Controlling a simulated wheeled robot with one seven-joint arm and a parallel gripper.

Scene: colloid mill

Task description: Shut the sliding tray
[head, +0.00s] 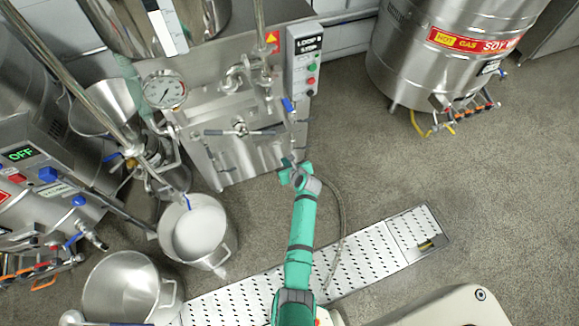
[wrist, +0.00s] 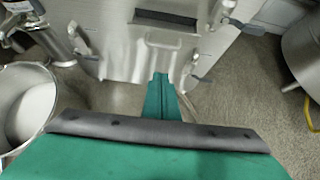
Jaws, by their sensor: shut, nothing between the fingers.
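The steel mill cabinet (head: 232,160) stands upright behind my arm. In the wrist view its front (wrist: 115,45) carries a dark slot (wrist: 165,19) with a small bar handle (wrist: 163,40) just below it. I take these to belong to the sliding tray, but I cannot tell how far out it is. My gripper (head: 297,167) is green, shut and empty, low near the cabinet's right front corner. In the wrist view my gripper (wrist: 160,77) points at the area below the handle. I cannot tell whether it touches the cabinet. My arm hides part of the floor.
A steel pot of white liquid (head: 200,232) and an empty pot (head: 120,287) stand at left. A perforated floor grate (head: 375,255) runs under my arm. A hose (head: 341,225) curves beside it. A steel tank (head: 440,50) stands back right. The floor at right is clear.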

